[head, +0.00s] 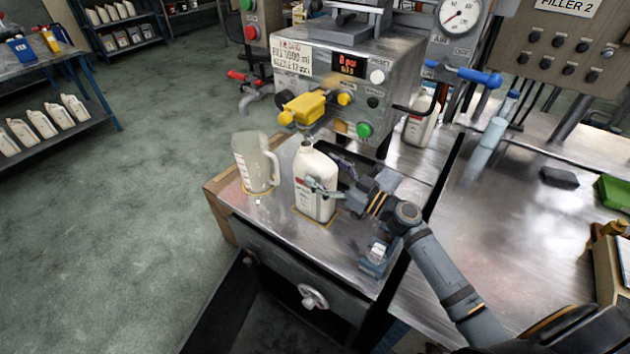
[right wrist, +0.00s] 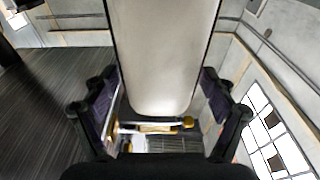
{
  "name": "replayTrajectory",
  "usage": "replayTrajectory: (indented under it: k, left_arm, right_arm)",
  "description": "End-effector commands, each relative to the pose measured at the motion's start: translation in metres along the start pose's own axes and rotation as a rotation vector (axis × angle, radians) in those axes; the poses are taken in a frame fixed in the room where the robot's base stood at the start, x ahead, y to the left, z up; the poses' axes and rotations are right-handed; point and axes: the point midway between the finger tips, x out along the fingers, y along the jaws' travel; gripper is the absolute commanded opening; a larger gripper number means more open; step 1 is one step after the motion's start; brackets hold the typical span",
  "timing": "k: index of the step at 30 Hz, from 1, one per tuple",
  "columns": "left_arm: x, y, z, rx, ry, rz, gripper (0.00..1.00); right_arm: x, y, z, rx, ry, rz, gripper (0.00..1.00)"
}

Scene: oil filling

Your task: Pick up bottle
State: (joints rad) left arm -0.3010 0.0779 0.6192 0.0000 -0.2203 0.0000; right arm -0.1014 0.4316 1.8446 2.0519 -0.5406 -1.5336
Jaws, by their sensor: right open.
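A white bottle (head: 315,183) with a red-marked label stands upright on the metal bench under the yellow filling nozzle (head: 303,107). My right gripper (head: 322,187) is at the bottle's near side. In the right wrist view the bottle (right wrist: 165,55) fills the middle, between the two spread fingers of my right gripper (right wrist: 160,105). The fingers look apart from its sides. Whether the bottle's top touches the nozzle is hard to tell. My left gripper is not in these views.
A clear measuring jug (head: 254,165) stands just left of the bottle. The filler box (head: 345,85) is behind. Another white bottle (head: 420,122) stands at the back right, near a blue-handled valve (head: 465,74). A small grey device (head: 377,256) sits near the bench's front right. Open floor lies left.

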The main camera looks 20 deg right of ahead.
Motion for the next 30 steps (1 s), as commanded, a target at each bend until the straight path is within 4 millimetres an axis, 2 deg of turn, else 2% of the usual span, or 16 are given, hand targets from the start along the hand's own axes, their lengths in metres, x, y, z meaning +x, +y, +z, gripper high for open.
replayTrajectory:
  k: [1, 4, 12, 27, 30]
  left_arm:
    - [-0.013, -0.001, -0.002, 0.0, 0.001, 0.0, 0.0]
    - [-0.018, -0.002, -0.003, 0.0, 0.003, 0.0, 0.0]
    - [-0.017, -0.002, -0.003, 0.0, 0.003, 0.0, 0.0]
    - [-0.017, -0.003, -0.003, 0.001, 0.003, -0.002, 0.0]
    - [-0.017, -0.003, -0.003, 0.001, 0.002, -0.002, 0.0]
  right_arm:
    - [0.01, 0.001, -0.008, 0.004, 0.005, 0.002, 0.85]
    - [0.021, 0.001, -0.005, 0.001, 0.003, 0.001, 0.85]
    - [0.025, 0.0, 0.0, -0.001, -0.001, -0.002, 0.85]
    - [0.025, 0.0, 0.0, -0.001, 0.0, -0.001, 0.19]
    - [0.025, 0.0, -0.001, -0.001, 0.0, -0.001, 0.19]
